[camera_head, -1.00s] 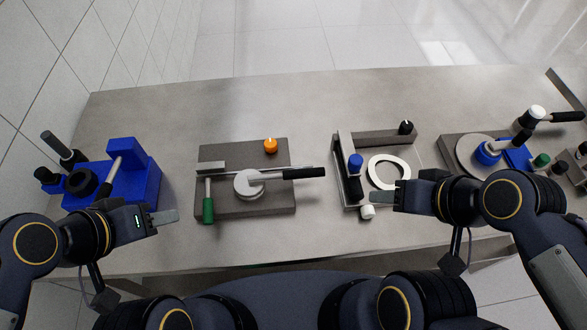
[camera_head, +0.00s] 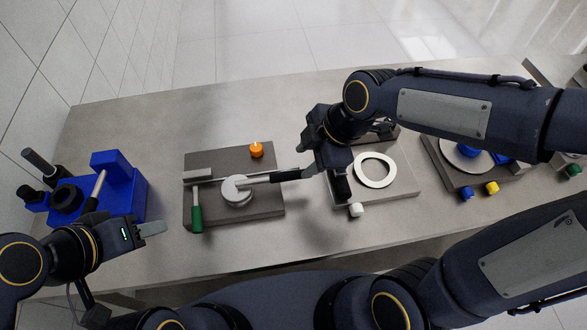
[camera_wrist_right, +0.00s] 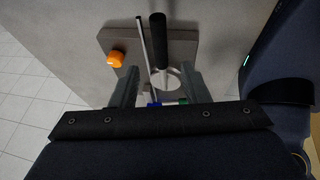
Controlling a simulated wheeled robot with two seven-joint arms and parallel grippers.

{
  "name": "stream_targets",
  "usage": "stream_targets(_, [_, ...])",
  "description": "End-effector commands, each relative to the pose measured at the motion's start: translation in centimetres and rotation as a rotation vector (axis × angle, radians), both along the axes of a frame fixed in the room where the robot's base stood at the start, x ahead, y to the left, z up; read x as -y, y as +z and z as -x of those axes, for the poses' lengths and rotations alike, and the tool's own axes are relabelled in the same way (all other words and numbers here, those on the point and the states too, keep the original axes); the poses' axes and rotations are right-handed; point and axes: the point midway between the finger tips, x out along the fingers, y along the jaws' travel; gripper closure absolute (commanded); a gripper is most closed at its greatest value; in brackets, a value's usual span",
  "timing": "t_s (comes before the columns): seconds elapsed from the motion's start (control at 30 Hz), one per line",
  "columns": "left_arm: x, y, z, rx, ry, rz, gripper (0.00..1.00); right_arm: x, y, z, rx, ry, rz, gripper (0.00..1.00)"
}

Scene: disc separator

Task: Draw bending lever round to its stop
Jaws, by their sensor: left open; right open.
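The bending lever is a grey bar from a round grey hub (camera_head: 237,187), with a black grip (camera_head: 284,176) pointing right, on a brown plate (camera_head: 262,206). My right gripper (camera_head: 312,172) is open at the outer end of the grip. In the right wrist view the black grip (camera_wrist_right: 157,35) lies in line with the gap between the open fingers (camera_wrist_right: 158,82); I cannot tell whether they touch it. A green-handled lever (camera_head: 196,218) and an orange knob (camera_head: 256,149) are on the same plate. My left gripper (camera_head: 152,228) is open and empty at the left, apart from this plate.
A blue fixture (camera_head: 128,184) with dark knobs stands at the left. A plate with a white ring (camera_head: 375,157) lies right of the bending plate, partly behind my right arm. A disc station (camera_head: 467,178) is further right. Bare table (camera_head: 300,250) lies in front.

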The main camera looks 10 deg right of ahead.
Motion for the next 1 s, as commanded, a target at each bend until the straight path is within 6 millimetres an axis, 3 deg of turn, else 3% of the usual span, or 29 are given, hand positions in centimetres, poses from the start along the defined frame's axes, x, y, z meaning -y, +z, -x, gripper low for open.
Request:
stream_targets(0.4, [0.0, 0.0, 0.0, 0.000, 0.000, 0.000, 0.59, -2.3, -5.6, -1.0, -0.004, -0.001, 0.001, 0.59])
stream_targets(0.8, [0.0, 0.0, 0.0, 0.000, 0.000, 0.000, 0.59, -2.7, -6.6, -1.2, -0.001, -0.005, 0.000, 0.59])
stream_targets(1.0, [0.0, 0.0, 0.0, 0.000, 0.000, 0.000, 0.59, -2.7, -6.6, -1.2, -0.001, -0.005, 0.000, 0.82])
